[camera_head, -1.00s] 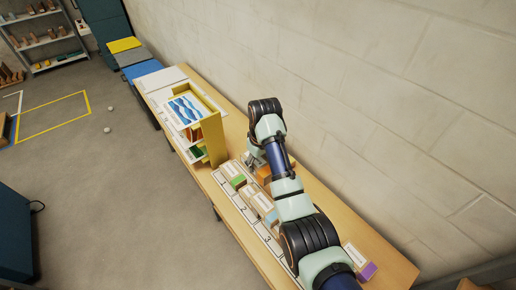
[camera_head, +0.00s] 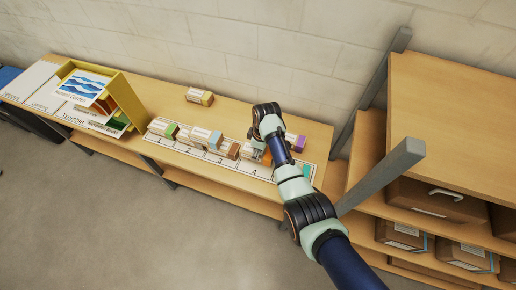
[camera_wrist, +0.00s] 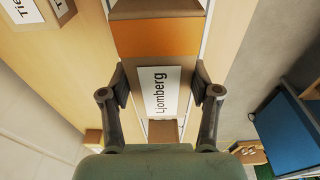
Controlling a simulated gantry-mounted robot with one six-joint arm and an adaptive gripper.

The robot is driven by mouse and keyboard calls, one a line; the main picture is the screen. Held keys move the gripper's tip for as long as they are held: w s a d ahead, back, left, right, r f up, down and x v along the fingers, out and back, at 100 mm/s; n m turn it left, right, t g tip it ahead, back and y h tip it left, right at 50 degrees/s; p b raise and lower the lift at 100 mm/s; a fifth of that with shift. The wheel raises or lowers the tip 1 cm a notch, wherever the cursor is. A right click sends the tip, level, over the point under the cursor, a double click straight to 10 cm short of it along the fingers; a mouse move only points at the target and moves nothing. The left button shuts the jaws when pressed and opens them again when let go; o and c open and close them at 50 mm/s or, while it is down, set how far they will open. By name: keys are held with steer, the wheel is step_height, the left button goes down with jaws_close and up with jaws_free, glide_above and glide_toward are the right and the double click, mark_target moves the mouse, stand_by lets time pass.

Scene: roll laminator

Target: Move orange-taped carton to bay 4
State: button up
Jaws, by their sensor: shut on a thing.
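The orange-taped carton (camera_wrist: 155,38) fills the middle of the wrist view, with its orange band toward the top and a white label reading "Ljomberg". My gripper (camera_wrist: 160,88) has one finger on each side of it and is shut on it. In the head view my gripper (camera_head: 259,150) is over the right part of the white numbered bay strip (camera_head: 205,157), with a bit of the orange tape (camera_head: 267,156) showing beside it. The wrist mostly hides the carton there.
Green-taped (camera_head: 170,130), blue-taped (camera_head: 214,140) and brown-taped (camera_head: 233,150) cartons stand left of my gripper. A purple-taped carton (camera_head: 299,143) is close on the right. A shelf post (camera_head: 385,173) stands at the right.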

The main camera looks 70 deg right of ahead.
steer(key=shift+f+b, duration=1.9)
steer(key=shift+f+b, duration=0.3)
steer(key=shift+f, duration=0.15)
steer(key=o, duration=1.3)
steer(key=r, duration=0.4)
steer(key=s+r, duration=0.1)
steer(key=r, duration=0.7)
steer(key=shift+s, duration=0.2)
